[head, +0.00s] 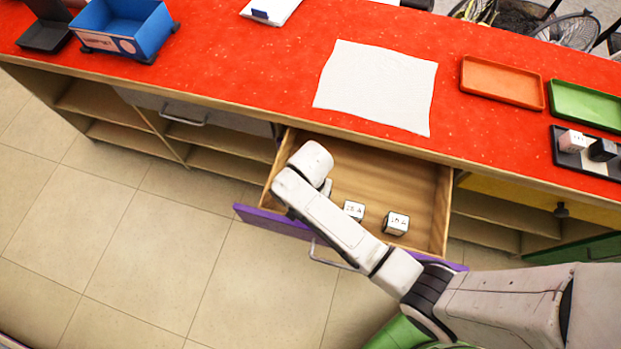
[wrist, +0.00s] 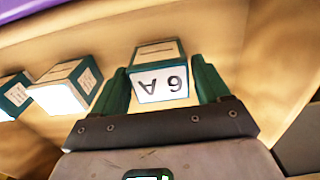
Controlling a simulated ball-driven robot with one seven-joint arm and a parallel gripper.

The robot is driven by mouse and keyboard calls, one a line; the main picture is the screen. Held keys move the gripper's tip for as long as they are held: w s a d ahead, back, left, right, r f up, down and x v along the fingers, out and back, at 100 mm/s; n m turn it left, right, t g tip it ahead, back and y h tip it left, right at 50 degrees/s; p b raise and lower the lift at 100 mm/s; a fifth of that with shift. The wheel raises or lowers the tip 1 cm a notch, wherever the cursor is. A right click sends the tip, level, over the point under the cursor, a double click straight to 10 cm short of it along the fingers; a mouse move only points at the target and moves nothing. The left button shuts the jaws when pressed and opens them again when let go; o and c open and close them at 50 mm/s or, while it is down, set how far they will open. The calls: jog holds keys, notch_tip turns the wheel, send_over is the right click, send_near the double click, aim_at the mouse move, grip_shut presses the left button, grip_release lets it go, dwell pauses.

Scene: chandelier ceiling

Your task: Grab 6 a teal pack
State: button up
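A teal pack (wrist: 160,72) with a white face, marked with an upside-down "6" and a letter, sits between the fingers of my gripper (wrist: 162,84) in the wrist view. Narrow gaps show beside it, so my gripper looks open around it. Two more teal-and-white packs are to the left, a near one (wrist: 66,88) and a farther one (wrist: 14,95). In the head view, two packs, one near the middle (head: 354,210) and one to the right (head: 396,223), lie in the open drawer (head: 425,190). My arm hides my gripper there.
The purple-fronted drawer is pulled out below the red counter (head: 240,60). On the counter are a white cloth (head: 377,85), a blue bin (head: 125,28), an orange tray (head: 502,82), a green tray (head: 586,104) and a black tray (head: 590,165) with small boxes. The floor is clear.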

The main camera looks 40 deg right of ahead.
jog(key=c, duration=0.8)
jog(key=shift+o, duration=0.2)
jog(key=shift+r, duration=0.1)
